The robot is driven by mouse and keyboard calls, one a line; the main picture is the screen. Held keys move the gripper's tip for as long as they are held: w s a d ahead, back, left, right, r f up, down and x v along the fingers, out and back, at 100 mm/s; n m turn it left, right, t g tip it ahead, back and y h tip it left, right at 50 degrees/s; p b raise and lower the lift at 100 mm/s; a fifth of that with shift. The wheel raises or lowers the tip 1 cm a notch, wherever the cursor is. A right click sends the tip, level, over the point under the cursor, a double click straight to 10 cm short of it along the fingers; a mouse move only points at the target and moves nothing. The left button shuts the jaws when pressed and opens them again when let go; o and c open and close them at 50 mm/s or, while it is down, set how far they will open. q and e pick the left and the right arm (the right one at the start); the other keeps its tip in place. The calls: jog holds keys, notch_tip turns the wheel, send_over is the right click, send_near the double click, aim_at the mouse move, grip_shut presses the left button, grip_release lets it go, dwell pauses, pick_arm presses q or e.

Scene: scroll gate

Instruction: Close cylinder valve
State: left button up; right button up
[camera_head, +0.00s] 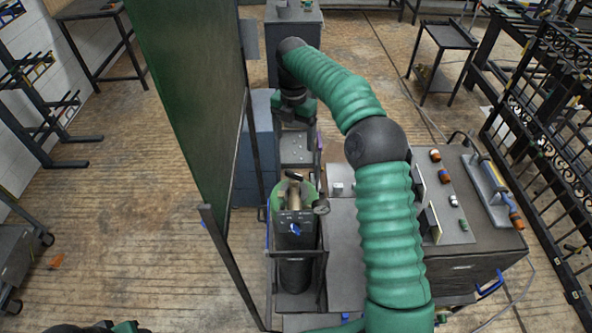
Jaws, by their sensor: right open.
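A dark gas cylinder (295,262) with a green shoulder stands upright in a metal cart frame. Its valve (294,182) is on top, with a dark handle and a brass-coloured body. A round gauge (321,207) sticks out to the right of the valve. My right arm reaches up past the cylinder's right side and bends left. My right gripper (297,119) hangs beyond the valve, apart from it; it is open, with nothing seen in it. Only a small dark and green piece of my left side shows at the bottom left edge; the left gripper's jaws are not seen.
A tall green panel (190,90) stands close to the left of the cylinder. A grey workbench (470,240) with fittings is at the right, partly behind my arm. A blue cabinet (257,150) stands behind the cylinder. Open wooden floor lies left of the panel.

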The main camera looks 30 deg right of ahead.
notch_tip(320, 180, down, 4)
jog(key=a, duration=0.2)
jog(key=p, duration=0.2)
send_over(294, 173)
jog(key=a, duration=0.1)
notch_tip(294, 173, down, 4)
jog(key=f, duration=0.2)
jog(key=d+f, duration=0.1)
jog(key=f, duration=0.1)
jog(key=d+f, duration=0.1)
jog(key=f, duration=0.1)
jog(key=shift+w+f+p, duration=0.1)
jog(key=shift+f+p, duration=0.1)
jog(key=shift+p, duration=0.15)
jog(key=shift+f, duration=0.15)
jog(key=shift+a+r, duration=0.2)
jog(key=shift+a, duration=0.3)
jog(key=shift+a+r, duration=0.15)
jog(key=shift+a, duration=0.2)
jog(key=c, duration=0.4)
jog(key=shift+c, duration=2.5)
jog(key=shift+d, duration=0.4)
jog(key=c, duration=0.5)
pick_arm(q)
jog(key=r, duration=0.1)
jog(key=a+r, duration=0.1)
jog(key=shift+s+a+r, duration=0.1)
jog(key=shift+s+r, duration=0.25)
pick_arm(e)
jog(key=shift+o, duration=0.2)
